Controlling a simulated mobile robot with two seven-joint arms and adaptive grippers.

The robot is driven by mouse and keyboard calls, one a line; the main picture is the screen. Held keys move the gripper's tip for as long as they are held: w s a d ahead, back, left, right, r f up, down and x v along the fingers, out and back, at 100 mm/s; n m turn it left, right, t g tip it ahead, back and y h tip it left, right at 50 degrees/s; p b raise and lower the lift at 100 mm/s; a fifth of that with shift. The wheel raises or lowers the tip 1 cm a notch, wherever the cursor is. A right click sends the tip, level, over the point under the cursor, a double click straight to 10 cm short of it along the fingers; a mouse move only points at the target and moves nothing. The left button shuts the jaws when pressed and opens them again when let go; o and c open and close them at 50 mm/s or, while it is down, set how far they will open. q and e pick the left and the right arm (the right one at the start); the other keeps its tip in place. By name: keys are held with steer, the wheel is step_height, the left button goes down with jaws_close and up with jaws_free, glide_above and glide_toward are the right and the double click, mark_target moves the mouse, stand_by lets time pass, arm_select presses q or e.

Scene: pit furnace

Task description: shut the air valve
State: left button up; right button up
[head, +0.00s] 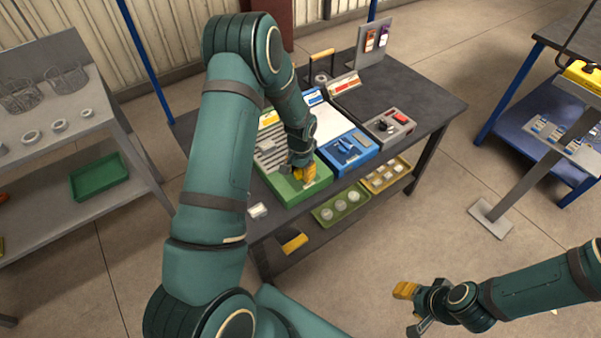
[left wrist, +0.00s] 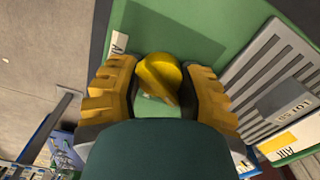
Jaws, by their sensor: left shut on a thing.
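The air valve shows as a yellow knob (left wrist: 158,74) on a green panel (left wrist: 205,30) in the left wrist view. My left gripper (left wrist: 163,92) is shut on it, one orange finger on each side. In the head view the left gripper (head: 304,173) points down at the front of the green panel (head: 283,190) and hides most of the valve. A white label starting with "AI" (left wrist: 118,43) is beside the knob, partly hidden. My right gripper (head: 410,308) is open and empty above the floor at the lower right.
The dark table (head: 425,95) also holds a blue unit (head: 348,149) and a grey box (head: 390,125). A grey shelf stands left.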

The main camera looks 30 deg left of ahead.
mark_target(301, 169)
arm_select(q)
steer(key=n, duration=0.6)
stand_by(0.6)
steer(key=o, duration=1.2)
step_height(301, 169, up, 12)
